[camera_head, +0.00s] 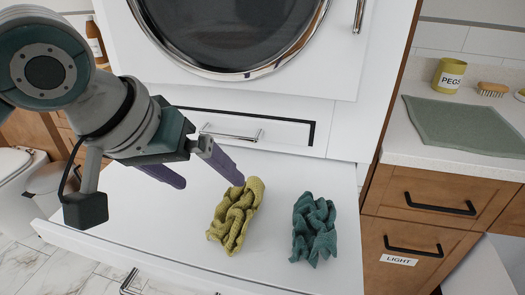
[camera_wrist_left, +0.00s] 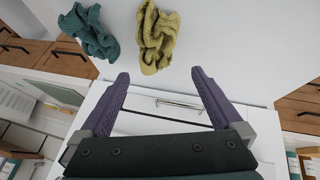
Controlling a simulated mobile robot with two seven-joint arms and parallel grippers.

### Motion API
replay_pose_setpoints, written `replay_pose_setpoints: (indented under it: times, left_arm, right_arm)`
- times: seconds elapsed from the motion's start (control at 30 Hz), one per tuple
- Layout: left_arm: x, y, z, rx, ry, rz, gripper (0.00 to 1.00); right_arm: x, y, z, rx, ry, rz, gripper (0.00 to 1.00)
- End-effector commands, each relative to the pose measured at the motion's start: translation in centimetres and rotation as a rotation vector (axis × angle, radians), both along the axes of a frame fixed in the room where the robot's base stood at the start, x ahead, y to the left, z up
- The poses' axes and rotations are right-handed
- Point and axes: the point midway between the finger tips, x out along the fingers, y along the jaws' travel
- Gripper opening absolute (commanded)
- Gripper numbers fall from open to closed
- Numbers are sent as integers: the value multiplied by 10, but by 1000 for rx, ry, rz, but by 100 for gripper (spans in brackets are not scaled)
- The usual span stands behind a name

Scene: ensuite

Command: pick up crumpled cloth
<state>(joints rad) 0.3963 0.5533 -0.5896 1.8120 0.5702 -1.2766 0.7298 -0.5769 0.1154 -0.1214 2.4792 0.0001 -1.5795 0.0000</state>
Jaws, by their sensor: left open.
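A crumpled yellow-green cloth (camera_head: 236,216) lies on the white pull-out surface (camera_head: 170,230) below the round appliance door. A crumpled teal cloth (camera_head: 313,230) lies to its right, apart from it. In the left wrist view the yellow-green cloth (camera_wrist_left: 155,40) is just beyond the fingertips, and the teal cloth (camera_wrist_left: 90,31) is farther left. My left gripper (camera_head: 214,186) is open, with purple fingers and nothing between them. One fingertip overlaps the top edge of the yellow-green cloth in the head view; I cannot tell if they touch. My right gripper is not in view.
The appliance front with a drawer handle (camera_head: 232,134) stands behind the cloths. At right, a counter holds a grey-green mat (camera_head: 465,127), a yellow PEGS pot (camera_head: 449,76) and a brush (camera_head: 492,89). Wooden drawers, one labelled LIGHT (camera_head: 398,260), are below. The white surface is otherwise clear.

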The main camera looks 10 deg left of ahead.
Motion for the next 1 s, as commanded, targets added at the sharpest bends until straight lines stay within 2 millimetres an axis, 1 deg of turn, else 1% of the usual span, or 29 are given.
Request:
replay_pose_setpoints:
  times: [0.03,0.1,0.37,0.5,0.6,0.7,0.93,0.97,1.0]
  left_arm:
    - [4,-2,-9,-1,2,0,100]
    - [9,-5,-18,-1,2,-1,100]
    - [19,-10,-39,1,0,-3,100]
    - [25,-16,-63,2,1,-3,100]
    - [32,-19,-73,1,0,-2,100]
    - [35,-20,-78,2,-1,-3,100]
    - [35,-20,-78,2,-1,-3,100]
    - [35,-20,-78,2,-1,-3,98]
    - [35,-20,-78,2,-1,-3,93]
  right_arm:
    - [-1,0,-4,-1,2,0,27]
    - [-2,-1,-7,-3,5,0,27]
    - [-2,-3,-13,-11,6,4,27]
    - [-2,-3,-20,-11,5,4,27]
    - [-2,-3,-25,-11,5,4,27]
    - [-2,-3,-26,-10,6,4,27]
    - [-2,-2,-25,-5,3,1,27]
    - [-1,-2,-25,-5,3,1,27]
    - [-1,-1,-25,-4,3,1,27]
